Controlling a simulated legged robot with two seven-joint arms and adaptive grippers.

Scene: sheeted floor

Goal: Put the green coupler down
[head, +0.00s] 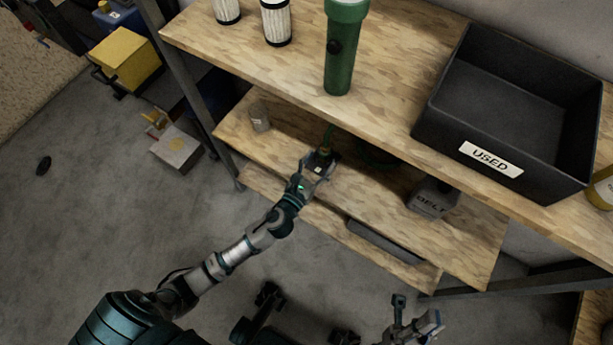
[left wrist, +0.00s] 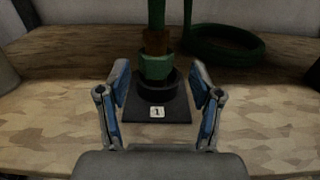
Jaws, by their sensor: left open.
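The green coupler (left wrist: 157,66) stands upright in the left wrist view. A brass-coloured fitting and a green hose rise from its top. Its lower end sits in or just behind the rim of a round black holder (left wrist: 157,92) on a black plate marked 1; the exact seating is hidden. My left gripper (left wrist: 159,76) is open, its blue-padded fingers apart on either side of the coupler, with gaps showing. In the head view my left gripper (head: 322,163) is at the middle shelf. My right gripper (head: 412,326) is low at the bottom edge, and its fingers are unclear.
A coiled green hose (left wrist: 225,44) lies behind the holder. The middle shelf (head: 285,150) also carries a small jar (head: 259,117) and a grey BELT box (head: 433,198). The top shelf above holds a green flashlight (head: 342,60) and a black USED bin (head: 440,118).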

